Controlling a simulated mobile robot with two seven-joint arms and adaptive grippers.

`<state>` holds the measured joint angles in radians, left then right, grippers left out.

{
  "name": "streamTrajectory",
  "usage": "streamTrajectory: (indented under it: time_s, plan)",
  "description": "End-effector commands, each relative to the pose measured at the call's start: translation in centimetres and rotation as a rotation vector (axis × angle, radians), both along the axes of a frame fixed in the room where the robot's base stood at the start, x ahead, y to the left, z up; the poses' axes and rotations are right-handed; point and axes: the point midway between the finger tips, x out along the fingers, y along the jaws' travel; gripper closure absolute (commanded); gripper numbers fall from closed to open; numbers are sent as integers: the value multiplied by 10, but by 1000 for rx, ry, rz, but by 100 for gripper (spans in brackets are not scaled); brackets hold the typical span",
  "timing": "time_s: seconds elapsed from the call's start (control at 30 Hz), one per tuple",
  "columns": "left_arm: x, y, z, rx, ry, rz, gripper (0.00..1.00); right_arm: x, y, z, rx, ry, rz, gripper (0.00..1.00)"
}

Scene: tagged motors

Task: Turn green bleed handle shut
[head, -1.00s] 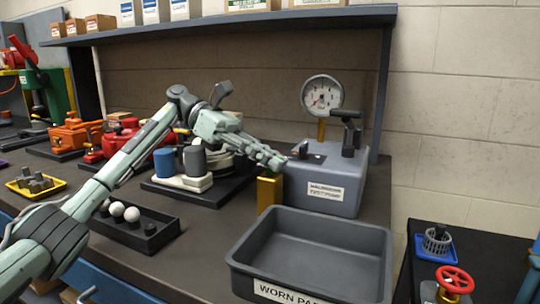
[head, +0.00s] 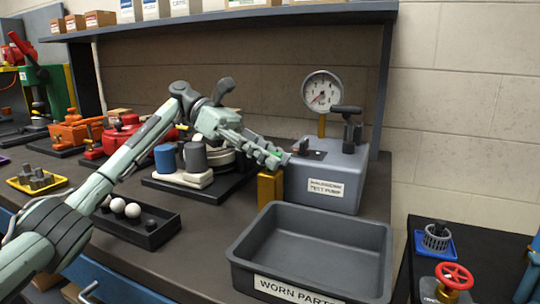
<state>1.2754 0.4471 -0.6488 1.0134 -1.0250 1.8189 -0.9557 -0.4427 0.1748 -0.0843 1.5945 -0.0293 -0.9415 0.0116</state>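The grey test pump (head: 335,172) stands on the bench, with a round white-faced gauge (head: 322,90) above it and a black lever (head: 347,122) on top. The gauge needle points to the lower left. A small green piece (head: 277,153), perhaps the bleed handle, shows among the fingers of my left gripper (head: 273,155) at the pump's left side. Most of it is hidden by the fingers. I cannot tell whether the fingers are closed on it. My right gripper is out of view.
A brass-coloured block (head: 270,187) stands just below my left gripper. A grey worn-parts bin (head: 372,235) sits in front of the pump. A black tray with balls (head: 155,233) lies below my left arm. A red handwheel (head: 455,276) is at the lower right.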

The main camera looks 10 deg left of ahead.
Motion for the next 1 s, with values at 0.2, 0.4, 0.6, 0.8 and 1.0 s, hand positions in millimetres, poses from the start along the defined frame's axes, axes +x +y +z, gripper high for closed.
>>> streamTrajectory:
  time_s: [0.2, 0.4, 0.6, 0.8, 1.0]
  plan:
    - [7, 17, 9, -1, -1, 4, 67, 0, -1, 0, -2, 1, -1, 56]
    - [18, 47, 22, -1, 1, 3, 67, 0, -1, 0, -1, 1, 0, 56]
    - [24, 63, 28, 0, 0, 1, 67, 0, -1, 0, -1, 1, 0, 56]
    - [24, 65, 28, 1, 0, -1, 67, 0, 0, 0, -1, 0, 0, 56]
    - [24, 65, 28, 1, 0, -1, 67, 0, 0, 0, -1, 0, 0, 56]
